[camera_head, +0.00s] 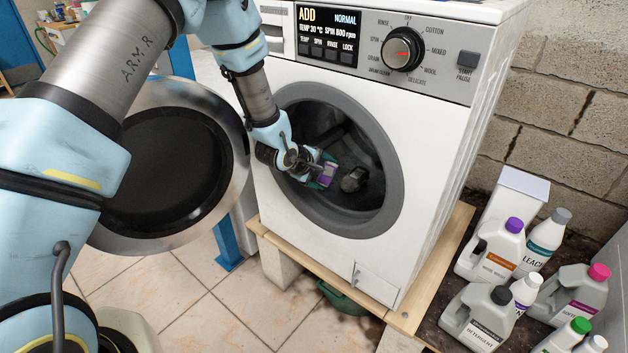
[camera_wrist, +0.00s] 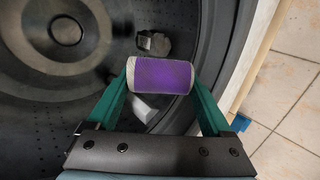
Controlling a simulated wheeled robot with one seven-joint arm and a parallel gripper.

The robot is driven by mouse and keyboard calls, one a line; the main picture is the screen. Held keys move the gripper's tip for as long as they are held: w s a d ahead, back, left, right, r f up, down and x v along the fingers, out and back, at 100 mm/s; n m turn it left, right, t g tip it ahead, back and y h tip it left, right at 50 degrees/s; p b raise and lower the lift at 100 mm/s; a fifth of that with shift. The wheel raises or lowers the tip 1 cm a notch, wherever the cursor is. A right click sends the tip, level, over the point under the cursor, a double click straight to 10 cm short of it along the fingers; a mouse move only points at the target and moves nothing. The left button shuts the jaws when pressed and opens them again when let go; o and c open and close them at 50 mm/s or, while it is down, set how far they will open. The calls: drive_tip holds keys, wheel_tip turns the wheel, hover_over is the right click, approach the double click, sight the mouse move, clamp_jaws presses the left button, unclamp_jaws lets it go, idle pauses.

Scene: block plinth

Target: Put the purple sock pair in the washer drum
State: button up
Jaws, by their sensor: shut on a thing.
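The purple sock pair (camera_head: 328,172) is a rolled bundle with pale ends. In the wrist view the sock pair (camera_wrist: 164,76) lies crosswise between the green fingers of my gripper (camera_wrist: 162,84), which is shut on it. In the head view my gripper (camera_head: 322,174) reaches in at the washer's round opening. The washer drum (camera_head: 330,125) is dark, with its perforated wall (camera_wrist: 95,120) filling much of the wrist view. The sock pair appears to be in the opening, in front of the drum's back; its exact depth is hard to tell.
A dark grey bundle (camera_head: 354,180) lies in the drum, also visible in the wrist view (camera_wrist: 153,43). A white item (camera_wrist: 145,110) shows below the sock pair. The round door (camera_head: 165,160) stands open at left. Bottles (camera_head: 495,250) stand right of the washer.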

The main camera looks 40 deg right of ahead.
drive_tip(key=w+d+f+b, duration=0.2)
drive_tip(key=d, duration=0.6)
drive_tip(key=b, duration=0.7)
approach(351, 184)
drive_tip(key=x, duration=0.5)
drive_tip(key=shift+r, duration=0.2)
drive_tip(key=shift+b+x, duration=0.5)
drive_tip(key=shift+x, duration=0.4)
drive_tip(key=shift+a, duration=0.15)
drive_tip(key=o, duration=1.1)
